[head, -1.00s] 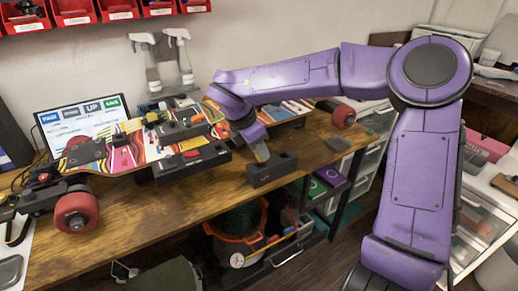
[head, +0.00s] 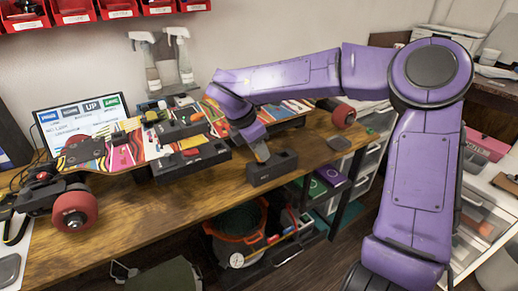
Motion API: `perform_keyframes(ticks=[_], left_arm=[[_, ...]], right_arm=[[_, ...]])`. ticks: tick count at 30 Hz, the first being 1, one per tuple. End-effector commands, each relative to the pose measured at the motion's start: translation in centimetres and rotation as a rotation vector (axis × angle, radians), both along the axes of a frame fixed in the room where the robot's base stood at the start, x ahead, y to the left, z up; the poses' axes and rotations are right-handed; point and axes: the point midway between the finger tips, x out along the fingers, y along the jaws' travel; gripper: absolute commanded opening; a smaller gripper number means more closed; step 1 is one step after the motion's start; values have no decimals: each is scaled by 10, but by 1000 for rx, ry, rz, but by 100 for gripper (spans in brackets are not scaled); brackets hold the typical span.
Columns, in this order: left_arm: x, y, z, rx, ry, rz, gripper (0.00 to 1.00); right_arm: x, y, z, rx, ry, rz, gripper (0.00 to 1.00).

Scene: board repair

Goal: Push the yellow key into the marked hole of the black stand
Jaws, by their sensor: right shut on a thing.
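A black stand (head: 273,170) sits at the front edge of the wooden bench, with a dark round mark or hole on its front face. My right gripper (head: 262,152) comes down from the purple arm with its tips at the stand's top left part. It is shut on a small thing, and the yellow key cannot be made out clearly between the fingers. I cannot tell whether the key touches the stand or is in a hole. My left gripper is not in view.
A colourful skateboard deck (head: 125,146) with red wheels (head: 76,211) lies left of the stand, bearing black blocks (head: 190,161). A monitor (head: 80,122) and spray bottles (head: 180,60) stand behind. Bare bench (head: 140,215) is in front.

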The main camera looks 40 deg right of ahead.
Motion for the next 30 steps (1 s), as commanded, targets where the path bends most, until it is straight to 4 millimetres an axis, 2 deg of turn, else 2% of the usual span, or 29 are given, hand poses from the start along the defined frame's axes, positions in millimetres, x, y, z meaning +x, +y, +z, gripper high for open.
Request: perform_keyframes(ticks=[18,30], left_arm=[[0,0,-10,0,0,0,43],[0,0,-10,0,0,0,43]], right_arm=[[0,0,-9,0,0,0,0],[0,0,-8,0,0,0,0]])
